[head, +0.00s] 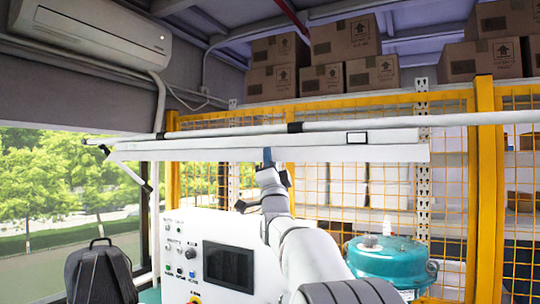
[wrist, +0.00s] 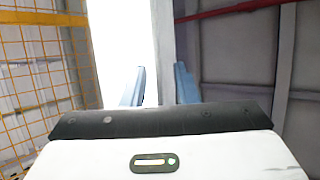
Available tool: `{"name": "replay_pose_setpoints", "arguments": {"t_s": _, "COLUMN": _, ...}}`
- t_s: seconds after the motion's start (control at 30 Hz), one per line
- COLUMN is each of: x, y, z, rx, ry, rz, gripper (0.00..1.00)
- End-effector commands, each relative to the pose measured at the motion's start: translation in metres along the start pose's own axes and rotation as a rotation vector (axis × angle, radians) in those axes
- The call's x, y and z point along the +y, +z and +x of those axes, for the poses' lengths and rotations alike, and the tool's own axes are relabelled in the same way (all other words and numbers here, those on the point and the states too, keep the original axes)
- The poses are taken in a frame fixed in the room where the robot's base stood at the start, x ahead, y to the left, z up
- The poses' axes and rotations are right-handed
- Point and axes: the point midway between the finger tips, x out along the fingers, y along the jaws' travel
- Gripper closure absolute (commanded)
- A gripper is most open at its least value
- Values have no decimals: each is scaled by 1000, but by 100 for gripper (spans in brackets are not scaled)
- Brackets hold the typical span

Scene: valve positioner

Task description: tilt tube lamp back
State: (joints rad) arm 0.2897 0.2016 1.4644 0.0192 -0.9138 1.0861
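The tube lamp (head: 200,155) is a long white bar that runs nearly level across the middle of the head view, with a bracket at its left end. My gripper (head: 268,157) is raised to its lower edge from the front. In the wrist view, the two blue fingers of my gripper (wrist: 160,80) stand apart. The lamp's bright white face (wrist: 120,35) fills the left of the gap, and a grey strip lies between the fingertips. Whether the fingers touch the lamp is not clear.
A pale pipe (head: 450,120) runs just above the lamp. A white control cabinet (head: 178,250) with a dark screen stands below at left, and a teal tank (head: 385,262) at lower right. A yellow mesh fence (head: 485,200) stands behind. Cartons (head: 345,40) are stacked high at the back.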

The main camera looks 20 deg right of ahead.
Motion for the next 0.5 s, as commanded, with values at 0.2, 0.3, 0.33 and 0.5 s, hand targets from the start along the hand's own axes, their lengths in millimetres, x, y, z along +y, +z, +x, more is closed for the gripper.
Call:
{"name": "replay_pose_setpoints", "arguments": {"t_s": 0.2, "x": 1, "y": 0, "z": 2, "rx": 0, "ry": 1, "rz": -1, "gripper": 73}}
{"name": "replay_pose_setpoints", "arguments": {"t_s": 0.3, "x": 1, "y": 0, "z": 2, "rx": 0, "ry": 1, "rz": -1, "gripper": 77}}
{"name": "replay_pose_setpoints", "arguments": {"t_s": 0.33, "x": 1, "y": 0, "z": 2, "rx": 0, "ry": 1, "rz": -1, "gripper": 79}}
{"name": "replay_pose_setpoints", "arguments": {"t_s": 0.5, "x": 1, "y": 0, "z": 2, "rx": 0, "ry": 1, "rz": -1, "gripper": 93}}
